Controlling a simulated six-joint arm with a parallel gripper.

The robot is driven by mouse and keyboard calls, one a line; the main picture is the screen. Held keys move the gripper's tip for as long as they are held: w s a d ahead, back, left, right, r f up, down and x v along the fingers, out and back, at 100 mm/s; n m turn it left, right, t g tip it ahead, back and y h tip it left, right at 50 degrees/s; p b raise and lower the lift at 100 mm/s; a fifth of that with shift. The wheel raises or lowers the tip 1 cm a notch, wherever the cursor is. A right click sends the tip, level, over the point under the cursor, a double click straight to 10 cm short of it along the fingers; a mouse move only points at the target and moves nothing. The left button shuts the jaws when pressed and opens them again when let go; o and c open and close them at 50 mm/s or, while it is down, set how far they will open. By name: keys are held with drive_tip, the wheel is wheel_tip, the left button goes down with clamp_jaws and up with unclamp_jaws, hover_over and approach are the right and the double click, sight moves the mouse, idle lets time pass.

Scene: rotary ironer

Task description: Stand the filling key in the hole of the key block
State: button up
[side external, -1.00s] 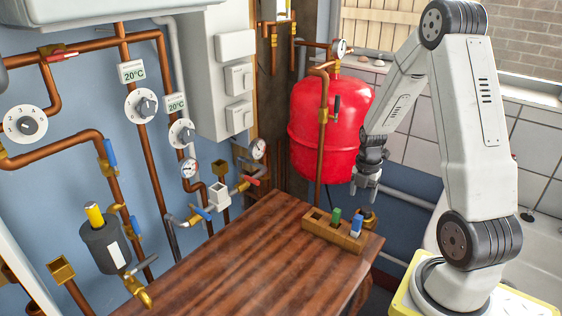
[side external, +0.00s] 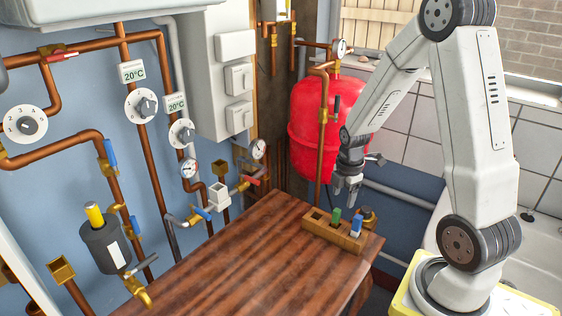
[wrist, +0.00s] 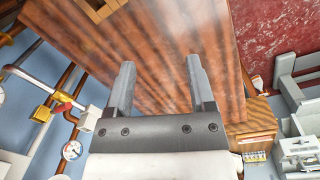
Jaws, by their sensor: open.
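The wooden key block (side external: 328,238) sits on the far right end of the brown table. An open dark hole shows at its left; a green piece (side external: 337,214) and a blue-and-white piece (side external: 356,228) stand in it. I cannot tell which piece is the filling key. A yellow-topped piece (side external: 94,213) stands upright in a dark grey holder (side external: 103,248) on the left wall pipework. My gripper (side external: 347,196) is open and empty, above and behind the block, apart from it. In the wrist view its fingers (wrist: 161,82) are spread, with only tabletop between them.
The brown table (side external: 230,260) is clear left of the block. Copper pipes, valves and gauges (side external: 190,168) line the blue wall. A red tank (side external: 318,120) stands behind my gripper. A brass fitting (side external: 369,216) is close to the block's right end.

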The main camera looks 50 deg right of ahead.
drive_tip(key=s+a+r+m+t, duration=0.1)
drive_tip(key=a+r+m, duration=0.1)
drive_tip(key=a+m, duration=0.4)
drive_tip(key=a+r+m+t, duration=0.1)
drive_tip(key=a+r+m, duration=0.1)
drive_tip(key=a+m, duration=0.5)
drive_tip(key=shift+s+a+r, duration=0.25)
drive_tip(key=shift+s+a, duration=0.1)
drive_tip(key=shift+a, duration=2.45)
